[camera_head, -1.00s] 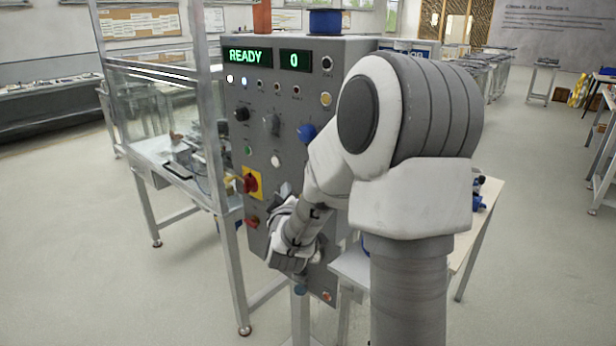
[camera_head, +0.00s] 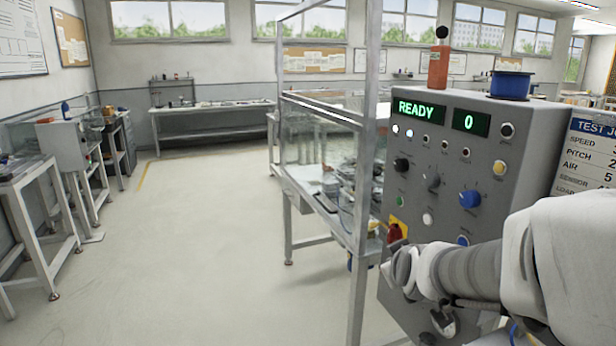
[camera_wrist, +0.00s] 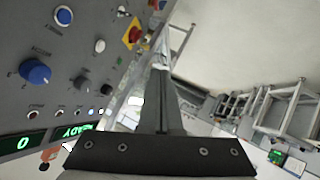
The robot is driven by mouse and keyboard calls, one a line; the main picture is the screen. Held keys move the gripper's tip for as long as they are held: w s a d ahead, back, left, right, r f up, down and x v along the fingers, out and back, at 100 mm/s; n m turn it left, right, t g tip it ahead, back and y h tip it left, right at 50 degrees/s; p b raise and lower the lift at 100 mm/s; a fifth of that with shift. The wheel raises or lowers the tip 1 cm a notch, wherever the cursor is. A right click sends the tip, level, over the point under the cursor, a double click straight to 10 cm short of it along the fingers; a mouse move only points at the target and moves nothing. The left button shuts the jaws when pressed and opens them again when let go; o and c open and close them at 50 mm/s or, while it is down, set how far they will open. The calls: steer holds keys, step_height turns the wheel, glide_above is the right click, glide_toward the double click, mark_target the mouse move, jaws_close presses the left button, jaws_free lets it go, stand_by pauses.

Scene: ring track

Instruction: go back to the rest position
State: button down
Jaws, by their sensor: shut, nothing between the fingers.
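My gripper (camera_wrist: 162,75) shows in the wrist view as a dark plate with two fingers together, shut and empty. Past it lie the panel face on the left and open floor on the right. In the head view my arm comes in from the lower right, its white and grey links in front of the lower part of the grey control panel (camera_head: 450,150). My fingers cannot be made out clearly there. The panel's display (camera_head: 418,109) reads READY and 0. A blue knob (camera_head: 469,199) and a red switch on yellow (camera_head: 396,230) are on its face.
A framed clear enclosure (camera_head: 330,190) on legs stands left of the panel. Benches line the left side and back wall. The floor (camera_head: 190,240) at left centre is clear.

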steer(key=s+a+r+m+g, duration=0.1)
steer(key=s+g, duration=0.1)
steer(key=s, duration=0.6)
steer(key=s+a+r+m+g+p, duration=0.1)
steer(key=s+g, duration=0.1)
steer(key=s, duration=0.6)
steer(key=s+a+r+m+g+y+p, duration=0.1)
steer(key=s+m+g, duration=0.1)
steer(key=s, duration=0.6)
steer(key=shift+s+a+r, duration=0.15)
steer(key=shift+a+r, duration=0.05)
steer(key=shift+r, duration=0.05)
